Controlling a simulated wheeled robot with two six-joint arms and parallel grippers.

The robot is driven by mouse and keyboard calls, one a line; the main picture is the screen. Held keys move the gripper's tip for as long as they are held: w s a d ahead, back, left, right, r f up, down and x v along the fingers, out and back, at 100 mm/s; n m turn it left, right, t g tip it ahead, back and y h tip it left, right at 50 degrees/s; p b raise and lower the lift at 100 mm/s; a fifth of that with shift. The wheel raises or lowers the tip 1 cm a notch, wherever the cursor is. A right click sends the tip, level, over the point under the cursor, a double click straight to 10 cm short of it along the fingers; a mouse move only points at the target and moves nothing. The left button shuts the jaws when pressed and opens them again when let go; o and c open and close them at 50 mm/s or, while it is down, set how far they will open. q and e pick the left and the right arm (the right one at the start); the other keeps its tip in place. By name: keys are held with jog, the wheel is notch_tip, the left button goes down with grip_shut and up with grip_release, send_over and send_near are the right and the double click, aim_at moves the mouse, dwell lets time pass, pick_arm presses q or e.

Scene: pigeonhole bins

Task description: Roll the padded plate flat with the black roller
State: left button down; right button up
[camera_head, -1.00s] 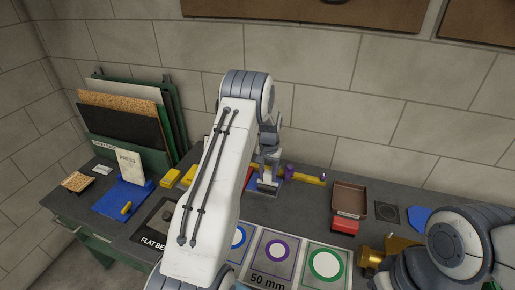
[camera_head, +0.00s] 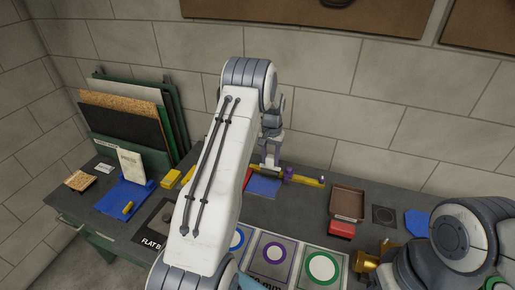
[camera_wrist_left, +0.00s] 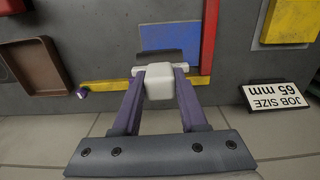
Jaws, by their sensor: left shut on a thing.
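My left gripper (camera_head: 268,160) is raised above the blue pad (camera_head: 264,186) at the back of the bench. In the left wrist view, its fingers (camera_wrist_left: 158,88) are shut on a pale block-like handle (camera_wrist_left: 158,76). The black roller (camera_wrist_left: 160,56) shows just beyond that handle, with the blue pad (camera_wrist_left: 170,36) behind it. In the head view the roller is too small to make out. A dark plate (camera_head: 158,222) marked "FLAT B…" lies partly behind my left arm. I cannot tell which thing is the padded plate. The right gripper is not seen, only its arm.
A yellow bar (camera_head: 305,179) and a red bar (camera_wrist_left: 209,36) edge the blue pad. A brown tray (camera_head: 347,202), red block (camera_head: 341,230) and brass piece (camera_head: 367,262) stand right.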

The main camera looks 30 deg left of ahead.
pick_arm(q)
notch_tip(320, 180, up, 2)
jog(key=shift+d+r+p, duration=0.1)
jog(key=shift+p, duration=0.35)
